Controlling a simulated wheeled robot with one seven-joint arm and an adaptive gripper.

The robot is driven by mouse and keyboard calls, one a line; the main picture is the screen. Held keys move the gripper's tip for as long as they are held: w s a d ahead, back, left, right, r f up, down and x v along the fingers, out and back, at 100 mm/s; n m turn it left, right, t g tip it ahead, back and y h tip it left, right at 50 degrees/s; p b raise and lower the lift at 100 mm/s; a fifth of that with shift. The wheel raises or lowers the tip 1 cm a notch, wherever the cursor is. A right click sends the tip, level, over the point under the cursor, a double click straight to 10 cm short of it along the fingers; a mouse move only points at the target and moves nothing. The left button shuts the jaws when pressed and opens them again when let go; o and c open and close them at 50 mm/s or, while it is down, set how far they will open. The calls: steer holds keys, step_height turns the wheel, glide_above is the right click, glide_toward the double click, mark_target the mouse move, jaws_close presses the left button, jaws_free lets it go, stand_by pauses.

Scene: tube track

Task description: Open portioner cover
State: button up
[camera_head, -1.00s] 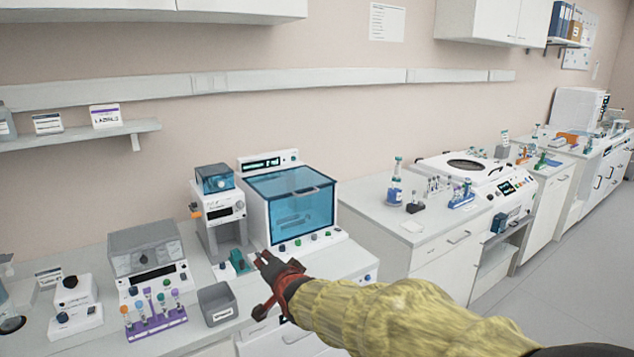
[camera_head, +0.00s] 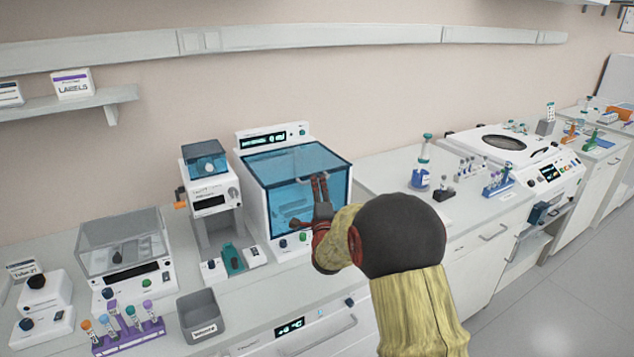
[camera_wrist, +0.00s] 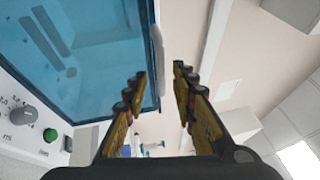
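The portioner (camera_head: 262,212) is a white machine with a clear blue cover (camera_head: 290,160), which looks closed. The cover also fills the left of the wrist view (camera_wrist: 85,50). A pale handle (camera_wrist: 157,45) runs along the cover's edge. My gripper (camera_head: 318,180) is in front of the cover's upper front edge, by the handle. In the wrist view my gripper (camera_wrist: 158,74) has its fingers apart with nothing clamped. The handle lies just ahead of and between the fingertips. I cannot tell if they touch it.
To the left stands a white device with a small blue top (camera_head: 204,160). A grey bin (camera_head: 202,312) and a purple tube rack (camera_head: 130,335) are at the front left. To the right, a counter holds a blue-filled bottle (camera_head: 421,178), tubes and a large white machine (camera_head: 535,165).

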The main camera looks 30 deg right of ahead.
steer(key=shift+x, duration=1.5)
steer(key=shift+c, duration=0.7)
steer(key=shift+a, duration=0.1)
jaws_close()
